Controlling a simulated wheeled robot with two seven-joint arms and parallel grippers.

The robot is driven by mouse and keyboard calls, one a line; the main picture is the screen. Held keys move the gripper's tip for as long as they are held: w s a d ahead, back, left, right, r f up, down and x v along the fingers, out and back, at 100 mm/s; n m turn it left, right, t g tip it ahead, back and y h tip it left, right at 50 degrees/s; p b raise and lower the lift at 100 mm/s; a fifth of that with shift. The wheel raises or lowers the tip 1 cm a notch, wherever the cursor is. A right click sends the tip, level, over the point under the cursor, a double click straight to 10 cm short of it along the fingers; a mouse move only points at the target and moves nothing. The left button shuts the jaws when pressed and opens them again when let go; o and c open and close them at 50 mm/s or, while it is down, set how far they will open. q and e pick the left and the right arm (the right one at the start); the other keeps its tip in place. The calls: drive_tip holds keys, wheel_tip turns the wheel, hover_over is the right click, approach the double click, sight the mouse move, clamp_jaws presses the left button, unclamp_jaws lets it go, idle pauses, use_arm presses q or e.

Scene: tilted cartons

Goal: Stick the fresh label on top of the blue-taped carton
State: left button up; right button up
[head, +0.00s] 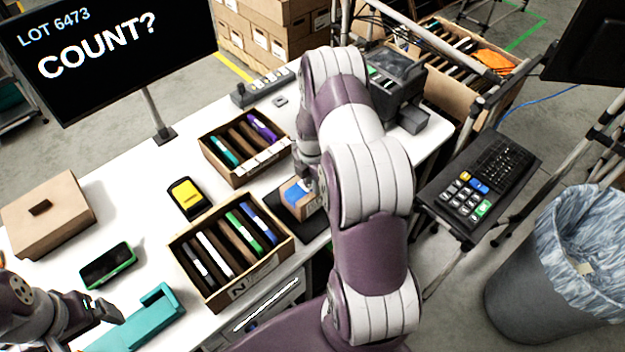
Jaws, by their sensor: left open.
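A small brown carton with blue on top (296,194) sits on a dark flat pad (284,214) near the table's right edge. My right gripper (306,182) is right at this carton, coming down from above; my own arm hides most of it, so its jaws cannot be made out. I cannot make out a loose fresh label; it may be hidden by the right gripper or arm. My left gripper (104,312) is open and empty at the lower left, above the table by a teal holder (150,318).
Two open cartons of coloured files (240,285) (222,172) stand mid-table. A yellow-screened device (187,196), a green-edged phone (108,265) and a brown lidded box (48,215) lie left. A dark printer-like machine (398,75) stands behind my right arm.

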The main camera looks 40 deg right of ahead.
wheel_tip(320, 180, up, 19)
drive_tip(key=p, duration=0.1)
drive_tip(key=shift+f+p, duration=0.15)
drive_tip(key=shift+p, duration=0.15)
idle(0.5)
